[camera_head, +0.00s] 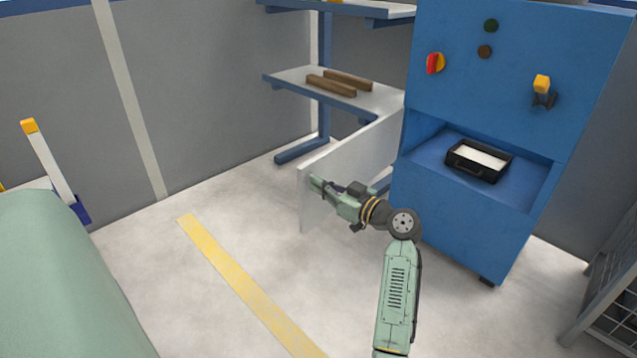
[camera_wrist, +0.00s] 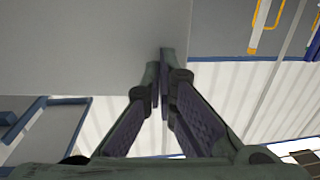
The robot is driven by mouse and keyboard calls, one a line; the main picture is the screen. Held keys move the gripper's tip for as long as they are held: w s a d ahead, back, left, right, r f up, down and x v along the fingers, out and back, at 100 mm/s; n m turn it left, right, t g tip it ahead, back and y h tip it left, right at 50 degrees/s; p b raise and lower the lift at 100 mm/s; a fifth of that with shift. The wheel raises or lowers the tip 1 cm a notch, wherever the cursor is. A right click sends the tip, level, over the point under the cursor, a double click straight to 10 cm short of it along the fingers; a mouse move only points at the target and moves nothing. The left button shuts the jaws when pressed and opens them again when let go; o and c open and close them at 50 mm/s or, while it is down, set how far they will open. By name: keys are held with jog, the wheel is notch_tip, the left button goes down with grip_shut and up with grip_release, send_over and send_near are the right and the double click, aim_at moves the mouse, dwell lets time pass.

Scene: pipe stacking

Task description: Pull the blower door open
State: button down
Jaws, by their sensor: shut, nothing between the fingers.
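The blower (camera_head: 465,215) is a tall blue cabinet at the right of the head view. Its door (camera_head: 345,152), a pale grey panel, stands swung out to the left from the cabinet's left side, and the compartment is open. My gripper (camera_head: 314,183) is in front of the door, near its free left edge. In the wrist view, my gripper (camera_wrist: 160,60) has its fingertips together with nothing between them. The door (camera_wrist: 70,45) fills the upper left there, with its edge close by the fingertips. I cannot tell whether they touch.
A black tray (camera_head: 452,163) with white contents sits in the open compartment. A shelf (camera_head: 385,97) with two brown bars stands behind the door. A wire rack (camera_head: 610,290) is at the lower right. The floor around the yellow stripe (camera_head: 240,280) is clear.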

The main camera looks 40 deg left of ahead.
jog(key=shift+a, duration=0.3)
jog(key=a+m+t, duration=0.3)
jog(key=a+t, duration=0.1)
jog(key=a, duration=0.9)
jog(key=shift+s+a+t+p, duration=0.15)
jog(key=shift+a+t+p, duration=0.15)
jog(key=shift+t+p, duration=0.15)
jog(key=shift+d, duration=0.1)
